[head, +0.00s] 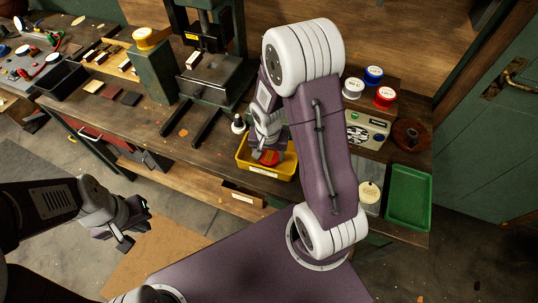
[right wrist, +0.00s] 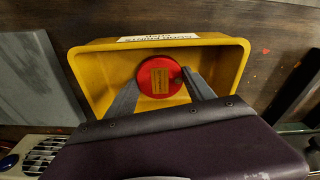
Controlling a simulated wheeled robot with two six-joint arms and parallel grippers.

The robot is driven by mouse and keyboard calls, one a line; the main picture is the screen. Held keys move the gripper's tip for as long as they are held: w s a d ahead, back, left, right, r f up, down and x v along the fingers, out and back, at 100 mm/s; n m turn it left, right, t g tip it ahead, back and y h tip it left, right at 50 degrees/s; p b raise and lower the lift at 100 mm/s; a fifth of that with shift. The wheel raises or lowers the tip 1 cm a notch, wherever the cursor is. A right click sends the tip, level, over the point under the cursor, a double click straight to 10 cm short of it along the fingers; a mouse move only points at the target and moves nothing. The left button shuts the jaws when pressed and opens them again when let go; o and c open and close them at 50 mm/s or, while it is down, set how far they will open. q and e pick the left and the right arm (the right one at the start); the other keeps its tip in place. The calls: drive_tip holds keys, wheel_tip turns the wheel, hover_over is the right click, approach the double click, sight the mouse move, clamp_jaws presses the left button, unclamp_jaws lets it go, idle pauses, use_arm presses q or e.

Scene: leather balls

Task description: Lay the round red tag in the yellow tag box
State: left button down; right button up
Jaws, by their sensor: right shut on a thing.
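The yellow tag box (head: 284,172) sits on the workbench near its front edge. In the right wrist view the yellow box (right wrist: 88,66) fills the middle, with a white label on its rim. The round red tag (head: 270,157) is over the box; in the right wrist view the tag (right wrist: 173,70) shows a tan patch with print. My right gripper (head: 266,150) points down over the box, its fingertips on either side of the tag. I cannot tell whether the tag touches the box floor. My left gripper (head: 135,228) is empty, fingers apart, away from the bench.
A green tray (head: 408,198) lies at the right of the bench. White, blue and red round containers (head: 384,97) stand behind a pale device (head: 366,130). A press (head: 205,75) stands left of the box. A small dark-and-white object (head: 238,124) stands just behind it.

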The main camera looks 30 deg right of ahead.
drive_tip(key=shift+w+f, duration=0.1)
drive_tip(key=shift+f, duration=0.35)
drive_tip(key=shift+f, duration=0.15)
drive_tip(key=o, duration=1.3)
drive_tip(key=shift+o, duration=0.2)
